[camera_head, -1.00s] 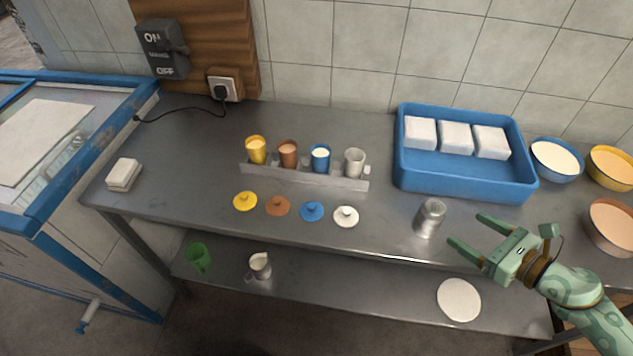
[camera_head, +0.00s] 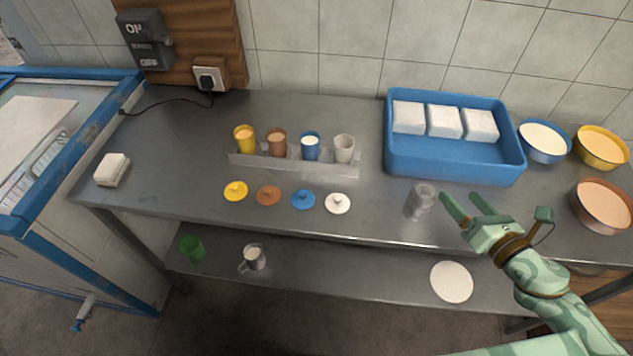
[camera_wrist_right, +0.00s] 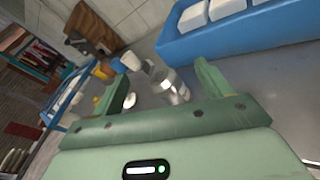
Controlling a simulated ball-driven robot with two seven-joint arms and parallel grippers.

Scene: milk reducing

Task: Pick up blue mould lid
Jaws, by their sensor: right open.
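The blue mould lid (camera_head: 303,199) lies flat on the steel table, knob up. It sits in a row between the orange-brown lid (camera_head: 268,195) and the white lid (camera_head: 337,203), with the yellow lid (camera_head: 236,191) at the left end. Behind it stands the blue mould (camera_head: 310,147), filled with white, in a rack (camera_head: 295,164). My right gripper (camera_head: 462,200) is open and empty, well to the right of the blue lid, beside a metal shaker (camera_head: 420,199). In the right wrist view the shaker (camera_wrist_right: 178,90) shows beyond the open fingers. My left gripper is not in view.
A blue tray (camera_head: 455,168) with white blocks stands at the back right, with bowls (camera_head: 545,141) beside it. A white block (camera_head: 111,169) lies at the left. The table front is clear between the lids and shaker. A shelf below holds a metal jug (camera_head: 253,257).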

